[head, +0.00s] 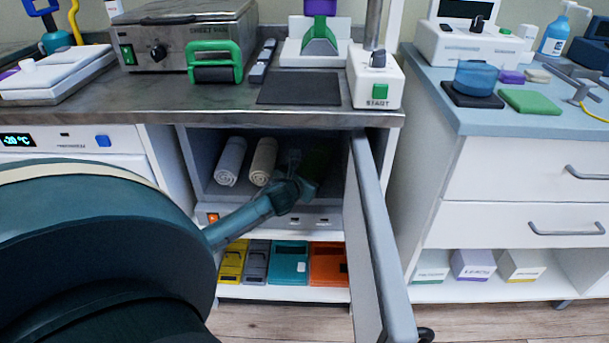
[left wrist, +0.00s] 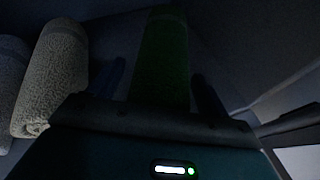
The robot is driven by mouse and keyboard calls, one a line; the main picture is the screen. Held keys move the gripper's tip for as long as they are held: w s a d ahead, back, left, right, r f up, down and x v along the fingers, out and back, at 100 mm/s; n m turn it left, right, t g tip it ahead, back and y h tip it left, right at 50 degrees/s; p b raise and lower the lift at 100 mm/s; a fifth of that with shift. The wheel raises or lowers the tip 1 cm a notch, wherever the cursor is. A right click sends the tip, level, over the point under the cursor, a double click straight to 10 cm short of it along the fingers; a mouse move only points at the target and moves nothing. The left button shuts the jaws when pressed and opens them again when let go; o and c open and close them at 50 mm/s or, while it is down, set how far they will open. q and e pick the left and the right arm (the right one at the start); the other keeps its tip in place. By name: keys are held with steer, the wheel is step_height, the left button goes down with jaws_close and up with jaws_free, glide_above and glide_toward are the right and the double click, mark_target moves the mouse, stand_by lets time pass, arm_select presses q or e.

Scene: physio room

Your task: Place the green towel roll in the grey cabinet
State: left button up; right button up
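The green towel roll (left wrist: 163,60) lies in the dark inside the grey cabinet (head: 199,160). In the head view only a dim part of the roll (head: 319,160) shows behind my gripper. My left gripper (head: 297,165) reaches into the cabinet through its open front. In the left wrist view its two fingers (left wrist: 160,85) stand apart on either side of the green roll, with a narrow dark gap on the left side. Whether the roll rests fully on the cabinet floor is hard to see. My right gripper is not in view.
A white roll (head: 230,161) and a beige roll (head: 263,161) lie left of my gripper in the cabinet. The cabinet door (head: 378,240) stands open on the right. Coloured boxes (head: 289,262) fill the shelf below. The worktop (head: 320,118) is close above my arm.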

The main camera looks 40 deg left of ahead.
arm_select(q)
steer(key=shift+o, duration=0.9)
steer(key=shift+r, duration=0.2)
steer(key=p+v, duration=0.4)
steer(key=v, duration=0.8)
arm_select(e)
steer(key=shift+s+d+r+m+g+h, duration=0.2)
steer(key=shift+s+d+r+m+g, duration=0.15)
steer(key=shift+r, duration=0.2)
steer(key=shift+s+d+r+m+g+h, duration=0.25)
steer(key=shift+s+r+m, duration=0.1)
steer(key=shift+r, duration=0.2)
